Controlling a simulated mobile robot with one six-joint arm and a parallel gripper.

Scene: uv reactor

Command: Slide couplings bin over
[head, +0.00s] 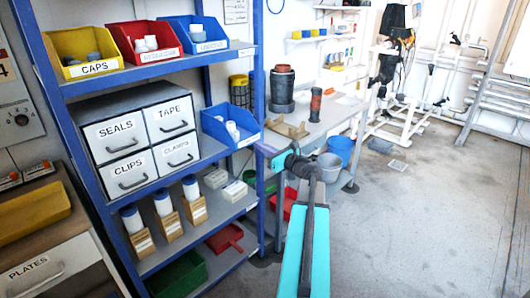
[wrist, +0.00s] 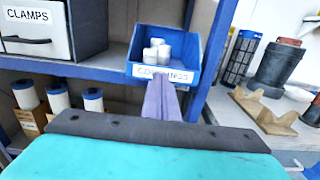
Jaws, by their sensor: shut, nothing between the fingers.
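The couplings bin is an open blue bin (head: 216,126) on the middle shelf, at its right end beside the drawer cabinet. White fittings stand in it. In the wrist view the bin (wrist: 142,71) is straight ahead, and its front label is partly hidden behind my fingers. My gripper (head: 262,149) is shut and empty, just in front of the bin's right part in the head view. In the wrist view the closed fingertips (wrist: 161,80) overlap the middle of the label; whether they touch it I cannot tell.
The drawer cabinet (head: 140,137) stands left of the bin. A blue shelf post (head: 258,75) rises close at its right. Filter cartridges (head: 162,201) stand on the shelf below. A bench (head: 325,125) with a dark pot (head: 282,92) lies to the right. Open floor (head: 420,220) is beyond.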

